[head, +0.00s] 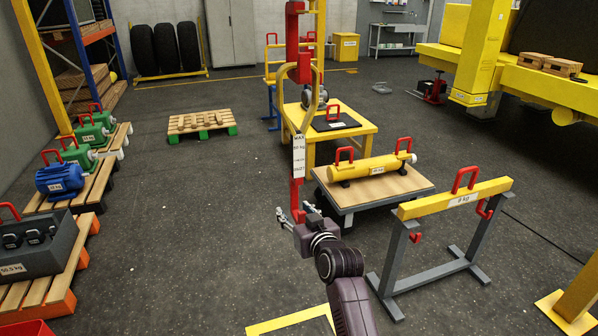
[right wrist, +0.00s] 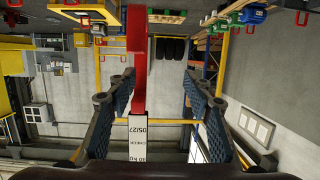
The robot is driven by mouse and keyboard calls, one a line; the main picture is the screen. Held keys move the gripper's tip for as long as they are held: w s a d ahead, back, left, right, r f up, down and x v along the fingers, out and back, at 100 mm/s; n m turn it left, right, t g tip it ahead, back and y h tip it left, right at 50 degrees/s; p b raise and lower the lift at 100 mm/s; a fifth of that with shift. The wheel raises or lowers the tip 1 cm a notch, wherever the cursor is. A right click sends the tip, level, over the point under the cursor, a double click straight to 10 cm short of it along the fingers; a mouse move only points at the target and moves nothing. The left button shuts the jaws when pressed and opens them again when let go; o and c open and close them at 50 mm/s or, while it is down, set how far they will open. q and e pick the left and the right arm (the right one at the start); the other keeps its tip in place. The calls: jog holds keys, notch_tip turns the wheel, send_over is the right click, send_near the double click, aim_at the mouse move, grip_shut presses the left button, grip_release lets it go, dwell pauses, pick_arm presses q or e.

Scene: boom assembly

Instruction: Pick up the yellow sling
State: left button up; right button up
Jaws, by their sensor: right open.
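The yellow sling (head: 299,155) hangs upright from a red hoist part (head: 297,45) in the middle of the head view. It has yellow loops at the top, a white label reading "MAX 50 kg" and a red lower end (head: 297,195). My right gripper (head: 297,213) is open at that red lower end. In the right wrist view the picture is upside down. There the sling's label and red strap (right wrist: 137,65) run between the spread fingers of my right gripper (right wrist: 152,90), with gaps on both sides. My left gripper is not in view.
A yellow cylinder (head: 372,168) lies on a wheeled cart to the right, beside a yellow table (head: 362,140). A yellow beam (head: 430,208) rests on a grey stand at the right. Pallets with motors line the left. Open floor (head: 200,200) lies between.

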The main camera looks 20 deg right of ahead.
aim_at(300, 147)
jog(key=r+t, duration=0.1)
jog(key=r, duration=0.4)
jog(key=d+r+t, duration=0.1)
jog(key=r, duration=0.4)
jog(key=w+d+r, duration=0.1)
jog(key=r, duration=0.5)
jog(key=shift+d+t, duration=0.2)
jog(key=shift+t, duration=0.2)
jog(key=shift+w+f, duration=0.15)
jog(key=shift+w, duration=0.4)
jog(key=shift+w+r+p, duration=0.2)
jog(key=shift+w+p, duration=0.05)
jog(key=shift+p, duration=0.15)
jog(key=w, duration=0.1)
jog(key=w+p, duration=0.1)
jog(key=w, duration=0.2)
jog(key=shift+d, duration=0.35)
jog(key=shift+w+p, duration=0.3)
jog(key=shift+w, duration=0.05)
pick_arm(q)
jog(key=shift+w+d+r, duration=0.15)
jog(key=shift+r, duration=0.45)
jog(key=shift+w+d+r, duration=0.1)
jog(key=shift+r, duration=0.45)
pick_arm(e)
jog(key=shift+s, duration=0.1)
grip_shut()
